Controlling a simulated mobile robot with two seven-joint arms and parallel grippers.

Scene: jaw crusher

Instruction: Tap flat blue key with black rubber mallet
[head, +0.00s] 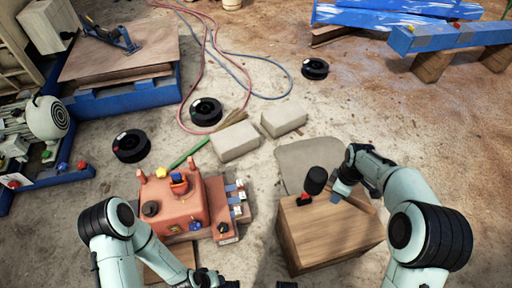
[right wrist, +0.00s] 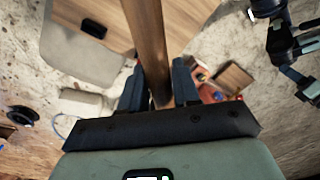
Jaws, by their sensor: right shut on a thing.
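The black rubber mallet's head (head: 316,180) shows above the wooden box in the head view. My right gripper (head: 339,192) is beside it. In the right wrist view the mallet's wooden handle (right wrist: 148,40) runs between the two fingers of my right gripper (right wrist: 158,88), which is shut on it. The mallet's head is not clear in that view. A flat blue key (head: 178,178) appears to stand upright in a dark slot on top of the orange machine (head: 205,192), left of the mallet and apart from it. My left gripper (head: 207,279) is low at the bottom edge, its fingers unclear.
The wooden box (head: 325,235) stands under my right gripper with a small red and black item (head: 303,200) on it. Grey blocks (head: 235,141), black rings (head: 131,145) and hoses (head: 240,70) lie on the floor. Bare floor separates the box from the machine.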

